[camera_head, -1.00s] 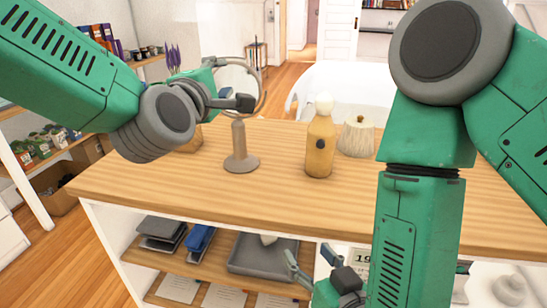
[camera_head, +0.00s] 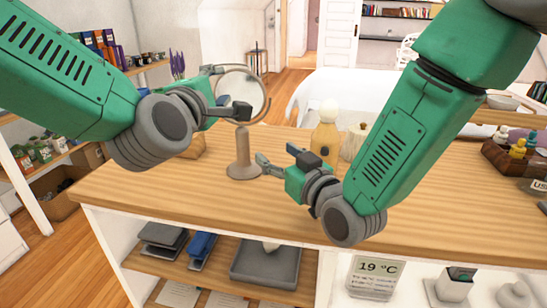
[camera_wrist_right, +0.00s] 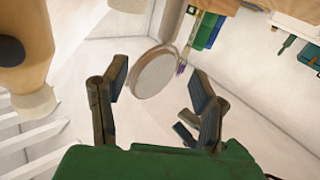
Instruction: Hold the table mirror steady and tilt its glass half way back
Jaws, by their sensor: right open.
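My right gripper (camera_head: 279,157) is open and empty, low over the counter just right of the stand. In the right wrist view the mirror's disc (camera_wrist_right: 154,73) shows beyond and between the fingers of the right gripper (camera_wrist_right: 160,92).
The counter's front left (camera_head: 150,191) is clear.

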